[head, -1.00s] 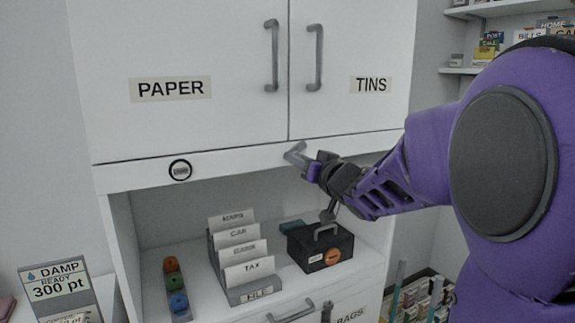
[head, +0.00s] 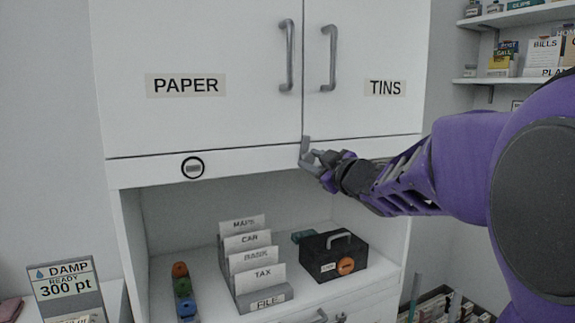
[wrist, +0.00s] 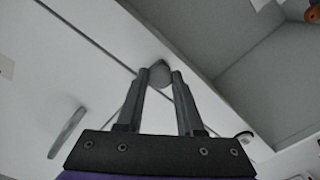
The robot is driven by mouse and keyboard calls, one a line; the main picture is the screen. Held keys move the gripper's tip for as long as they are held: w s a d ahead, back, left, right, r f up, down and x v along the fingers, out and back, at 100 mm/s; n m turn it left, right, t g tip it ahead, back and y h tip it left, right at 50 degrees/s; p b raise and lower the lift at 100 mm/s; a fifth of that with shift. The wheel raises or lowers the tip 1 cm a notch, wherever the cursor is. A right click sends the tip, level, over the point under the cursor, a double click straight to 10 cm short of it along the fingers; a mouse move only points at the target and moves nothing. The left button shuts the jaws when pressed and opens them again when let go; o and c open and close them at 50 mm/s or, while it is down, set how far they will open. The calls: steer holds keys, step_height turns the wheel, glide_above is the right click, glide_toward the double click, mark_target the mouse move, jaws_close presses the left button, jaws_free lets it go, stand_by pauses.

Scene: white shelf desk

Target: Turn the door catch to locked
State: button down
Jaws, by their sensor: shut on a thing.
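The grey door catch (head: 305,147) sits on the white rail just under the seam between two upper doors. It stands nearly upright, its upper end reaching the doors' lower edge at the seam. The PAPER door (head: 200,50) is on the left and the TINS door (head: 385,50) on the right; both look closed. My gripper (head: 315,160) comes in from the right and is shut on the catch's lower part. In the wrist view the catch's rounded grey end (wrist: 160,76) shows between the two fingertips (wrist: 161,80). The fingers hide part of the catch.
Grey bar handles (head: 287,55) are above the catch. A round badge (head: 193,168) is on the rail to the left. Below, the open shelf holds a file rack (head: 262,300), a black box (head: 325,262) and a strip of coloured knobs (head: 184,290).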

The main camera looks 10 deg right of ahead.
steer(key=shift+n, duration=0.8)
steer(key=c, duration=0.5)
jaws_free()
steer(key=shift+c, duration=0.2)
